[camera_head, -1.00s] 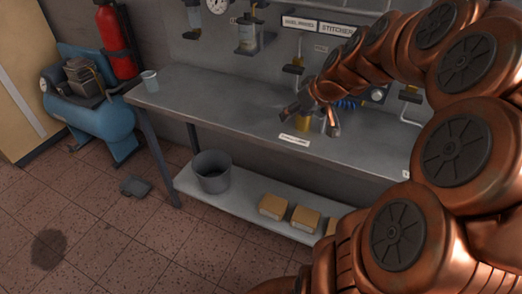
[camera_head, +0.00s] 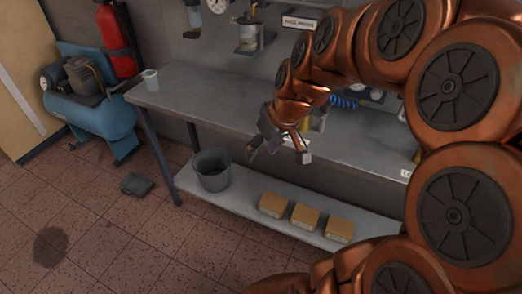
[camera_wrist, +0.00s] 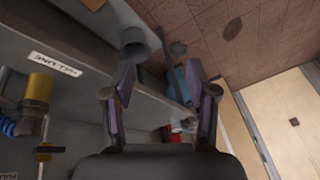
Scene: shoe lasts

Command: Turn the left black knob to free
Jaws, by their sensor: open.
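My gripper (camera_head: 278,152) is open and empty in front of the workbench edge, with its fingers pointing down. In the wrist view my gripper (camera_wrist: 161,78) shows two spread fingers with nothing between them. A black handle (camera_wrist: 48,149) on a pipe shows at the lower left of the wrist view, apart from the fingers. I cannot tell whether it is the left black knob, or which way it is set. In the head view my arm covers the wall area right of the sign (camera_head: 299,22).
A bucket (camera_head: 212,171) and several boxes (camera_head: 305,216) stand on the lower shelf. A brass cylinder (camera_wrist: 39,90) with blue hose hangs near the black handle. A blue compressor (camera_head: 103,120) is at left.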

